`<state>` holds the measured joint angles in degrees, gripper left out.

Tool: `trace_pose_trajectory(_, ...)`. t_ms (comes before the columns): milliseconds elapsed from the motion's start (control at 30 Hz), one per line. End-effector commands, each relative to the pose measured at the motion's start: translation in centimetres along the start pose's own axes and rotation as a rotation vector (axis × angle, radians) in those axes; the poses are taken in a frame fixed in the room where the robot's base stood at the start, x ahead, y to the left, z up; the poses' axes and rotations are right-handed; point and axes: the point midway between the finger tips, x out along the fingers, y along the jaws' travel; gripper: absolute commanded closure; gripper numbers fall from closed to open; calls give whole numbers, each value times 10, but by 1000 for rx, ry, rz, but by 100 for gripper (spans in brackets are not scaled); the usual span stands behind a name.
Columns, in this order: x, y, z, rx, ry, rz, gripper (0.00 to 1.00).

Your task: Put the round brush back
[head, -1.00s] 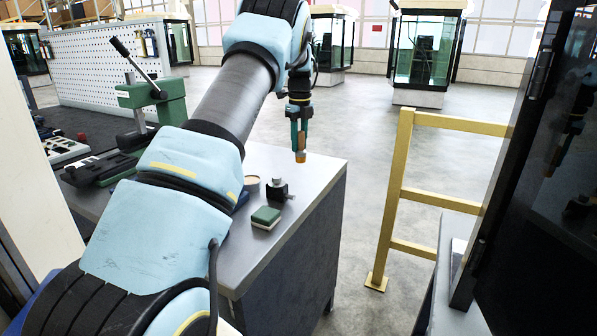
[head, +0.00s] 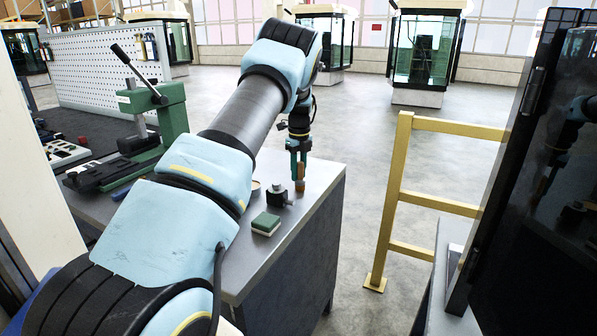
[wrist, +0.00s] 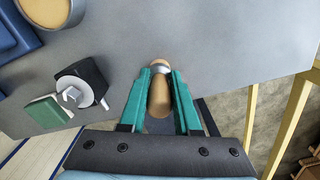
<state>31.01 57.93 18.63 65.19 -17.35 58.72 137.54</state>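The round brush (wrist: 159,95) has a tan wooden handle, a metal band and a tan round end. My gripper (wrist: 161,73) is shut on it, with one teal finger on each side. In the head view my gripper (head: 299,172) points down over the far right part of the grey bench top (head: 265,255). The brush's lower end (head: 300,186) shows below the fingers there. It is close to the bench top, but I cannot tell whether it touches.
A dark block with a metal knob (head: 277,195) and a green-and-white block (head: 266,224) stand nearby. A round tan-topped container (wrist: 45,10) is left of the brush. A green press (head: 165,110) stands further left. A yellow rail (head: 395,200) stands beyond the bench's right side.

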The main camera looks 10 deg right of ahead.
Motion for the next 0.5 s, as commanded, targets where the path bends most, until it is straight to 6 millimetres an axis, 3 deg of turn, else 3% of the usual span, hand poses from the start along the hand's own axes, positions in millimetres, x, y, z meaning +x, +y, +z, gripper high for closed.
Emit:
trace_pose_trajectory(33, 0, 0, 0, 0, 0, 0, 63)
trace_pose_trajectory(233, 0, 0, 0, 0, 0, 0, 41)
trace_pose_trajectory(500, -2, 0, 0, -1, 0, 0, 40)
